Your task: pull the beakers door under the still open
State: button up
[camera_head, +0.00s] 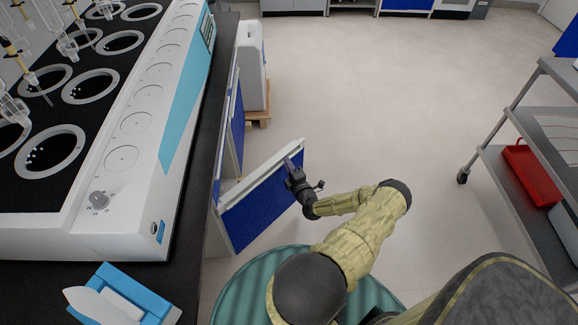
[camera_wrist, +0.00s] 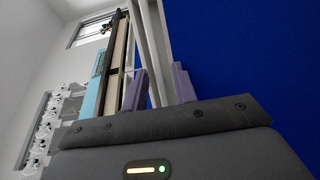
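The still (camera_head: 135,120) is a long white and light-blue unit with ringed openings, on a dark counter at the left of the head view. Below the counter, a blue-fronted door (camera_head: 262,208) with a pale frame stands swung out into the room. My gripper (camera_head: 291,168) is at the door's free upper end. In the wrist view, my two grey-purple fingers (camera_wrist: 160,86) stand on either side of the door's pale edge (camera_wrist: 152,40), which fills the gap between them. The blue door face (camera_wrist: 250,60) is on the right there. The inside of the cabinet is mostly hidden.
A white appliance (camera_head: 251,66) on a wooden pallet stands beyond the door by the counter. A grey cart (camera_head: 520,190) with a red tray (camera_head: 532,180) is at the right. The floor between is clear. A blue tissue box (camera_head: 150,297) sits on the near counter.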

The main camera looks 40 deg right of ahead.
jog(key=p+v, duration=0.1)
jog(key=v, duration=1.6)
jog(key=shift+a, duration=0.3)
jog(key=shift+r, duration=0.1)
